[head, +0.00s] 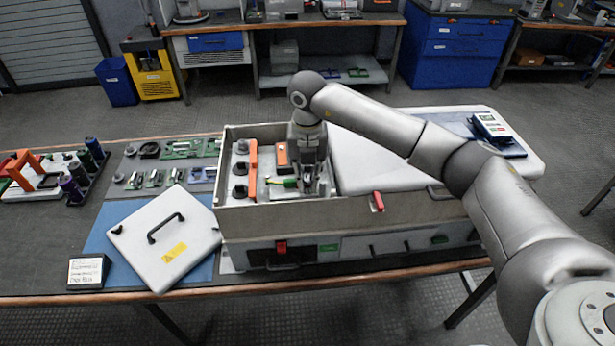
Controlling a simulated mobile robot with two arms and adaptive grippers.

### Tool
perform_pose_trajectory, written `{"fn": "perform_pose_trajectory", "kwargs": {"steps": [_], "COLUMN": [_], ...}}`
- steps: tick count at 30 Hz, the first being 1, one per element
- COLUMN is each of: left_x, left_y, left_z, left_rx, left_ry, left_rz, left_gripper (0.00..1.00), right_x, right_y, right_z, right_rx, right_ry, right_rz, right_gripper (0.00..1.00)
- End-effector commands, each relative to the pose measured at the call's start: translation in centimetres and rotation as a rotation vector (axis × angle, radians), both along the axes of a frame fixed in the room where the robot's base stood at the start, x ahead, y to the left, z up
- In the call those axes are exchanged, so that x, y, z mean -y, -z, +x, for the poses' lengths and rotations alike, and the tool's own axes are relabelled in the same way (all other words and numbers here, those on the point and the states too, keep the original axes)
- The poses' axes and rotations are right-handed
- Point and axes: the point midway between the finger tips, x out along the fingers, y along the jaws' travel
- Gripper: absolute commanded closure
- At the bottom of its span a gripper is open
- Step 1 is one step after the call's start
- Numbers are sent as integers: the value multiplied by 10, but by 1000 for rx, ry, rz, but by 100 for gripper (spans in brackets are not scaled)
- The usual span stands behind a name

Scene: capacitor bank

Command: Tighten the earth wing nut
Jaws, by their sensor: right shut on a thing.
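The open grey capacitor bank box (345,212) stands on the workbench. My right gripper (309,187) reaches down into its left compartment from above. Its fingers are closed low in the compartment, near the end of a green-yellow earth lead (284,183). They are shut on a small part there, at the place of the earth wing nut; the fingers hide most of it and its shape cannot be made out. My left gripper is not in view.
Orange parts (253,160) and dark round terminals (240,168) stand left of my gripper in the box. The removed lid (163,250) lies on a blue mat at left.

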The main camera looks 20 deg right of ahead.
Motion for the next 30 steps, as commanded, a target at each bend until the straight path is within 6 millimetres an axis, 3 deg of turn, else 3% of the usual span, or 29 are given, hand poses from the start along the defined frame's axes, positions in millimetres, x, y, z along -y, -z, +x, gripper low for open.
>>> {"fn": "perform_pose_trajectory", "kwargs": {"steps": [2,3,5,23,30], "left_x": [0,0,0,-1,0], "left_y": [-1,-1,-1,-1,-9], "left_z": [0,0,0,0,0], "left_rx": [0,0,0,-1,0], "left_ry": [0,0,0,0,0], "left_rz": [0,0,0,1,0], "left_gripper": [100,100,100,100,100], "right_x": [1,0,0,0,3], "right_y": [-5,-5,-4,-1,-2], "right_z": [3,3,3,0,-1], "right_rx": [12,11,10,1,1], "right_ry": [2,2,2,-16,-181], "right_rz": [2,2,1,1,1], "right_gripper": [100,82,75,74,74]}}
